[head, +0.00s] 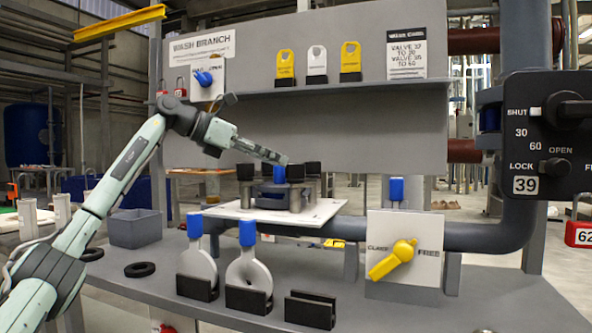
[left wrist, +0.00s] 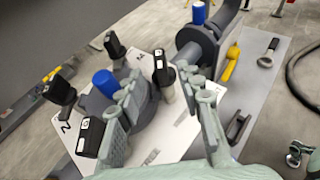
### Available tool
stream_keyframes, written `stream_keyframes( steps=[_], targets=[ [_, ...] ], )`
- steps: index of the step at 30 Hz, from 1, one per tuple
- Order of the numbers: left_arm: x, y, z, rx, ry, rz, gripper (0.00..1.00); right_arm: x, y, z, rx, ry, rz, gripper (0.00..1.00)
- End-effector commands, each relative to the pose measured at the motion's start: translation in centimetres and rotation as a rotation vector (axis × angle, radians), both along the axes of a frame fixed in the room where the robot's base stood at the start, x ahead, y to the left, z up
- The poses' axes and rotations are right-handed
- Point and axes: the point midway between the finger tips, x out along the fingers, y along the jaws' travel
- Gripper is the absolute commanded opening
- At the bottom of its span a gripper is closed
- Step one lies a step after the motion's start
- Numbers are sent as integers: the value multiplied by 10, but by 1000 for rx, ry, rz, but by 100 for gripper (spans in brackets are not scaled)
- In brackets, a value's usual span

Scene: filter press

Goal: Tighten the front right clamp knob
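The filter housing stands on a white plate (head: 225,211), with several black clamp knobs around a blue cap (head: 279,174). The front right clamp knob appears to be the black one (head: 295,173); in the left wrist view this knob (left wrist: 160,66) stands upright on a metal post. My left gripper (head: 284,159) reaches in from the left at the top of the housing. In the left wrist view its two fingers (left wrist: 166,88) are apart, with the knob and post showing between them. I cannot tell whether they touch it. My right gripper is not in view.
A grey panel with tags (head: 317,65) rises behind. In front stand blue-topped paddles in black holders (head: 248,298) and an empty holder (head: 310,309). A yellow handle (head: 392,260) is at right, a grey bin (head: 135,228) at left. A dark pipe (head: 460,237) runs right.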

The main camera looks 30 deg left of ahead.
Motion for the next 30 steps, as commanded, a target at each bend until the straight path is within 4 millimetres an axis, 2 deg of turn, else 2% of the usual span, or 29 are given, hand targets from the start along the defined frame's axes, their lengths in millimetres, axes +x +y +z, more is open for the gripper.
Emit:
stream_keyframes(
  steps=[6,10,15,22,30],
  targets=[
    [29,-19,-15,-3,0,-3,36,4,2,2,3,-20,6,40],
    [42,-27,-20,-4,-1,-3,36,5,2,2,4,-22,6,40],
    [50,-31,-24,-4,-1,-1,36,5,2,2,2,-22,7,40],
    [50,-32,-24,-4,-1,-1,36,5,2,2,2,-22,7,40],
    [50,-31,-24,-5,-2,-1,4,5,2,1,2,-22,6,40]
  ],
)
